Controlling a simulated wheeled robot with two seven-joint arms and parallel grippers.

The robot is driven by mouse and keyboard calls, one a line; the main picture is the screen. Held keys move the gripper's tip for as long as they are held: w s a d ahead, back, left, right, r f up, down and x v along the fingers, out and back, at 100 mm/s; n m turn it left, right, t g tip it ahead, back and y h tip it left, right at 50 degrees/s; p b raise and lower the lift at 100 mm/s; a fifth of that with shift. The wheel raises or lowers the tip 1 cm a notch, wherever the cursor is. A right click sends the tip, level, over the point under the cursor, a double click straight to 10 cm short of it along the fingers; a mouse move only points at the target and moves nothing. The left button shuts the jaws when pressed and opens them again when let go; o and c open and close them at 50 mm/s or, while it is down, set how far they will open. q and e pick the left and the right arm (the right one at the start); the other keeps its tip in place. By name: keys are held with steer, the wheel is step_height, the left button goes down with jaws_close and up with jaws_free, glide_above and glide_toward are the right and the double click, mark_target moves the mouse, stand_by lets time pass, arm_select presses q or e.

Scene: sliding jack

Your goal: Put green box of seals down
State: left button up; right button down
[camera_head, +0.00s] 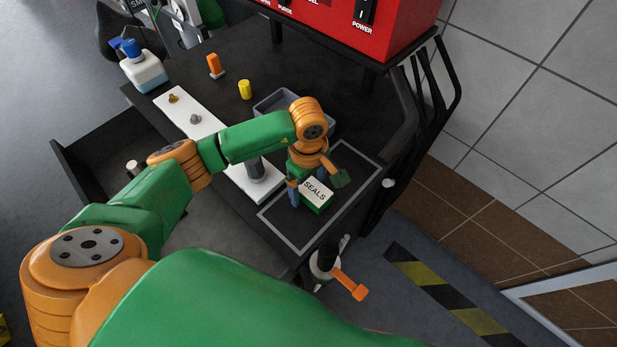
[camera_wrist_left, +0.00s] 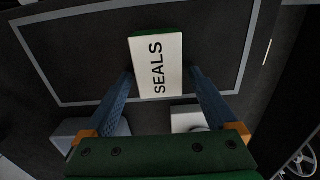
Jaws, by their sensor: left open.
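The green box of seals (camera_head: 317,194), with a white top marked SEALS, sits on the black worktop inside a grey rectangular outline (camera_head: 347,216). In the left wrist view the box (camera_wrist_left: 157,66) lies beyond and between the fingertips, and the outline (camera_wrist_left: 35,64) runs around it. My left gripper (camera_head: 314,185) is right at the box, its blue fingers spread on either side. The left wrist view shows the gripper (camera_wrist_left: 161,78) open, with a gap between each finger and the box. My right gripper is not in view.
A grey bin (camera_head: 272,103) stands behind my left wrist, partly hidden. A white board (camera_head: 170,107) with small metal parts, a yellow cylinder (camera_head: 245,89), an orange item (camera_head: 215,65) and a blue-capped bottle (camera_head: 143,69) are farther left. A red machine (camera_head: 400,17) stands at the back.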

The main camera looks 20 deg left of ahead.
mark_target(309, 185)
arm_select(q)
steer(key=shift+r+b, duration=0.35)
steer(key=shift+r, duration=0.25)
step_height(309, 185, up, 11)
steer(key=b, duration=0.1)
steer(key=shift+f, duration=0.1)
